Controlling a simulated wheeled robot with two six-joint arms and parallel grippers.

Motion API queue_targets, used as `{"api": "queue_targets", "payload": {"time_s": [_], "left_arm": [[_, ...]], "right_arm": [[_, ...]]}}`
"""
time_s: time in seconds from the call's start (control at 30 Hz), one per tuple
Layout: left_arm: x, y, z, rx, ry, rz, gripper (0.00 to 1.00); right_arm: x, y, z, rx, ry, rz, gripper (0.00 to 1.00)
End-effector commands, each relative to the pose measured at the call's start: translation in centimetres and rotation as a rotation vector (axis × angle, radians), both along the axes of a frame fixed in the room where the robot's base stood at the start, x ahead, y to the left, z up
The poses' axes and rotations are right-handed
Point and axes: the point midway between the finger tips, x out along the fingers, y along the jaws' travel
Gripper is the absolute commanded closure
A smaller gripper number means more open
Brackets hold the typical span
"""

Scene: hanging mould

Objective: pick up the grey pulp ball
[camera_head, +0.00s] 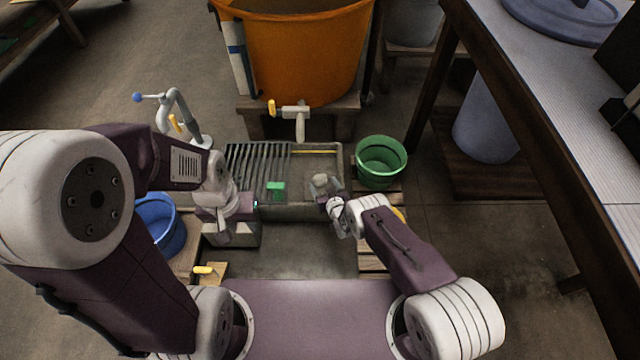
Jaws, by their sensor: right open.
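A pale grey lump, which looks like the grey pulp ball (320,181), is small in the head view, over the right part of the grey trough (330,157). My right gripper (322,188) is open right at the ball, with its fingers around or just above it. I cannot tell whether they touch it. My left gripper (258,204) is at the trough's left front, below the slatted rack, apart from the ball. Its fingers are too small and covered to read. A small green block (276,186) lies close to it on the rack.
A slatted rack (250,163) covers the trough's left part. A green bucket (381,162) stands right of the trough, a blue bucket (160,222) to the left. A large orange tub (298,50) with a tap (292,110) stands behind. A long table (545,120) runs along the right.

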Motion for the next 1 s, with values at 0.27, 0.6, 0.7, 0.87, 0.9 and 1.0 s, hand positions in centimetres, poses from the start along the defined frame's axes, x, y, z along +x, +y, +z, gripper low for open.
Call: {"api": "queue_targets", "payload": {"time_s": [0.27, 0.6, 0.7, 0.87, 0.9, 1.0], "left_arm": [[0.0, 0.0, -8.3, 0.0, 0.001, 0.0, 0.64], [0.0, 0.0, -10.6, 0.0, 0.001, 0.0, 0.64], [0.0, 0.0, -10.4, 0.0, 0.001, 0.0, 0.64], [0.0, 0.0, -10.4, 0.0, 0.001, 0.0, 0.64], [0.0, 0.0, -10.4, 0.0, 0.001, 0.0, 0.64], [0.0, 0.0, -10.5, 0.0, 0.001, 0.0, 0.64]], "right_arm": [[2.7, 0.5, -2.6, 0.001, -0.002, 0.0, 0.28], [3.8, 0.9, -1.9, 0.0, 0.0, 0.0, 0.28], [3.8, 0.9, -1.8, 0.0, 0.001, 0.0, 0.28], [3.8, 0.9, -1.8, 0.0, 0.001, 0.0, 0.58], [3.8, 0.9, -1.8, 0.0, 0.001, 0.0, 0.7], [3.8, 0.9, -1.8, 0.0, 0.0, 0.0, 0.96]]}}
